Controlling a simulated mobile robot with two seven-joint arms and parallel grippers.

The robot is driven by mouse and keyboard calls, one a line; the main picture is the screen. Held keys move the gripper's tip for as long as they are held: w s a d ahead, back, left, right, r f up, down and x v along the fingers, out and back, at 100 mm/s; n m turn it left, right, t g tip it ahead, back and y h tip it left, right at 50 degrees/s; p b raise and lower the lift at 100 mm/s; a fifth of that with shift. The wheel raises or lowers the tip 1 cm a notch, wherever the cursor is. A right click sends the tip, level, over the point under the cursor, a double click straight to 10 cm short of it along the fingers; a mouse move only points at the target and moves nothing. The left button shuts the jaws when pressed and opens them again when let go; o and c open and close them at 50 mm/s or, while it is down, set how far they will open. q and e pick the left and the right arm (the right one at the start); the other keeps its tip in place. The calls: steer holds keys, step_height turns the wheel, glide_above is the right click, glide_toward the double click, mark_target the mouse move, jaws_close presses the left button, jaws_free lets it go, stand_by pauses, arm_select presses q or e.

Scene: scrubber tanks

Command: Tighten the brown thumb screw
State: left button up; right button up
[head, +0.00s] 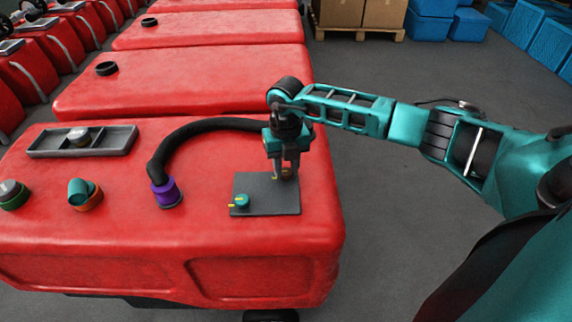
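A dark grey square plate (268,208) lies on the top of the nearest red tank, toward its right end. My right gripper (284,174) points straight down over the plate's back right part. A small brown bit, likely the brown thumb screw (286,173), shows between its fingertips. The fingers stand slightly apart on either side of it, and I cannot tell whether they touch it. A teal knob (242,201) with yellow marks sits at the plate's left side. My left gripper is not in view.
A black hose (190,133) with a purple collar (167,194) arches behind the plate. A grey tray (82,141), a teal elbow on an orange ring (85,193) and a green-ringed cap (12,194) are at left. More red tanks stand behind. The tank top in front is clear.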

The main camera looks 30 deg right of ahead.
mark_target(286, 170)
steer(key=o, duration=0.5)
steer(key=shift+r, duration=0.2)
steer(key=shift+c, duration=0.2)
step_height(286, 170, up, 13)
steer(key=shift+f+p, duration=0.1)
steer(key=shift+p, duration=0.25)
